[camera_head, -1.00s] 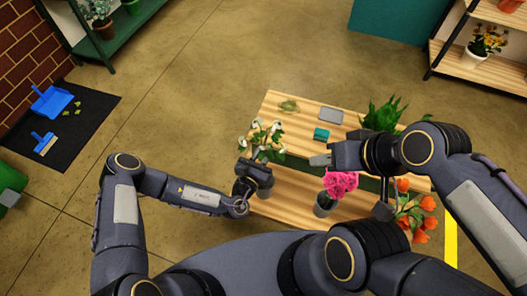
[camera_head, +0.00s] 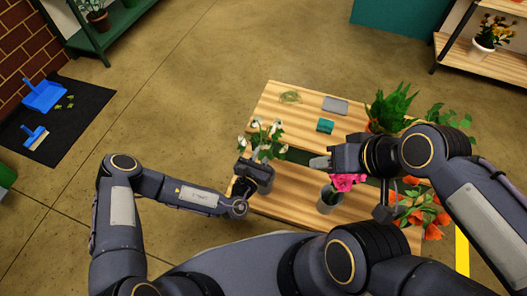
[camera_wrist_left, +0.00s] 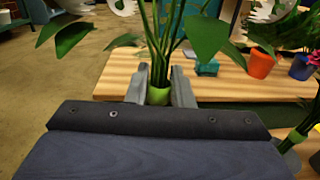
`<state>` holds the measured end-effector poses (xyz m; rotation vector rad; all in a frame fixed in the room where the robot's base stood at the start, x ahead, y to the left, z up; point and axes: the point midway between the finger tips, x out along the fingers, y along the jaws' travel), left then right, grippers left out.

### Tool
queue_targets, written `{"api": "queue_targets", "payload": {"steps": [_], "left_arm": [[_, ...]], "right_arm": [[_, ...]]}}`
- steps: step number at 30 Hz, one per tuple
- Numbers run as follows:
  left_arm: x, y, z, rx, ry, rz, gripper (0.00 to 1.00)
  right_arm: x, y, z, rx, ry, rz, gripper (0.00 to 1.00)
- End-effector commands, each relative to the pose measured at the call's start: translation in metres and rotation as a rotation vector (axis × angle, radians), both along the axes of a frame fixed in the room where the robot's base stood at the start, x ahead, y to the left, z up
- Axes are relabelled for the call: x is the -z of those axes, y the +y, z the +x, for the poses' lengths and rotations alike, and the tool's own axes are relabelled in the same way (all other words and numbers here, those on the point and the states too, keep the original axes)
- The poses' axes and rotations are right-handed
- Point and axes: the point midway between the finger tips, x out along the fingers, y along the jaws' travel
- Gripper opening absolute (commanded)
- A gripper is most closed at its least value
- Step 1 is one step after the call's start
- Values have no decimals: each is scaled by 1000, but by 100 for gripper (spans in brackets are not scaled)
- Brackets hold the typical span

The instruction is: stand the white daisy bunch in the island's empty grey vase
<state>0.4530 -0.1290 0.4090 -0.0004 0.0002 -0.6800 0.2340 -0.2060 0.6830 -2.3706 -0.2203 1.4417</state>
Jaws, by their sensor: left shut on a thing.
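My left gripper (camera_head: 257,160) is shut on the white daisy bunch (camera_head: 268,142) and holds it over the left end of the wooden island (camera_head: 290,192). In the left wrist view the fingers (camera_wrist_left: 160,88) close around the green wrap (camera_wrist_left: 158,97) of the stems, which stand about upright. A grey vase (camera_head: 326,202) stands on the island's near level with pink flowers (camera_head: 347,182) above it. No grey vase that is plainly empty shows; my left gripper may hide one. My right gripper (camera_head: 320,163) hovers above the island, and its jaw gap is unclear.
A teal box (camera_head: 325,126), a grey slab (camera_head: 335,105) and a twine coil (camera_head: 290,97) lie on the island's far level. A leafy green plant (camera_head: 390,108) stands to the right, with orange flowers (camera_head: 420,208) nearer. Open floor lies left of the island.

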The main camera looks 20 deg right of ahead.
Motion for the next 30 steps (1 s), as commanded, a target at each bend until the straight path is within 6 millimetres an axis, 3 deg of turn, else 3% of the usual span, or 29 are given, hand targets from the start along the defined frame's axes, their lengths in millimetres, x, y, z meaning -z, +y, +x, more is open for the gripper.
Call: {"api": "queue_targets", "payload": {"steps": [16, 30], "left_arm": [[39, 0, 0, 0, -2, -1, 0], [74, 0, 0, 0, -1, -1, 0]], "right_arm": [[48, 0, 0, 0, 0, 0, 36], [59, 0, 0, 0, 0, 0, 36]]}}
